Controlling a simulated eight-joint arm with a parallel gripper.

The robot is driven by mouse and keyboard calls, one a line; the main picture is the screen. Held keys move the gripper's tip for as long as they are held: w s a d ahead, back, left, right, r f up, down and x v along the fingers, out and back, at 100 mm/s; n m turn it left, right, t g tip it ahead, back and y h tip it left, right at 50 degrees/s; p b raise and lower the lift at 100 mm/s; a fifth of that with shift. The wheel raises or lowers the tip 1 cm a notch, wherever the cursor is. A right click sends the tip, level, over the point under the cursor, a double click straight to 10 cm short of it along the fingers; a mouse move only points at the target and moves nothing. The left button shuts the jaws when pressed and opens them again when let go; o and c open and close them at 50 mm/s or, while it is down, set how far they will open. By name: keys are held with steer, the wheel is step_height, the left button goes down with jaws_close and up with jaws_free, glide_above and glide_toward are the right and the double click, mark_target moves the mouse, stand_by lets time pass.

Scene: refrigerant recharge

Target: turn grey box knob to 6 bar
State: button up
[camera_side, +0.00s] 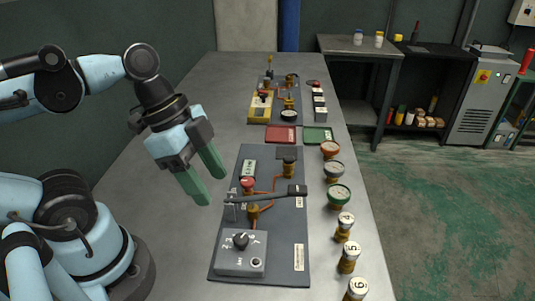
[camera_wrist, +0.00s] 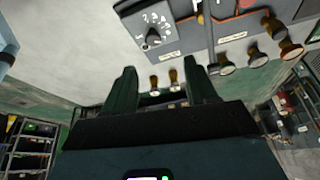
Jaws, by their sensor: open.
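The grey box (camera_side: 229,262) sits at the near end of the dark panel (camera_side: 285,235) on the table. Its black knob (camera_side: 240,240) is on the top face, with a numbered scale around it. In the wrist view the knob (camera_wrist: 153,37) shows at the upper middle, with white numbers beside it; its exact setting is too small to read surely. My gripper (camera_side: 205,180) is open and empty, with green fingers, in the air to the left of the panel. In the wrist view my gripper's fingers (camera_wrist: 160,90) are apart, with nothing between them.
A black-handled lever (camera_side: 270,195) crosses the panel above the box. Several brass numbered cylinders (camera_side: 348,257) and gauges (camera_side: 338,196) line the right table edge. Red (camera_side: 281,134) and green (camera_side: 318,135) trays lie farther back. The table's left side is clear.

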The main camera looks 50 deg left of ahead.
steer(key=w+a+m+g+y, duration=0.2)
steer(key=w+a+m, duration=0.5)
steer(key=w, duration=0.6)
steer(key=shift+w+a+f+g+y, duration=0.2)
steer(key=shift+a+g+y, duration=0.1)
steer(key=shift+y, duration=0.5)
stand_by(0.7)
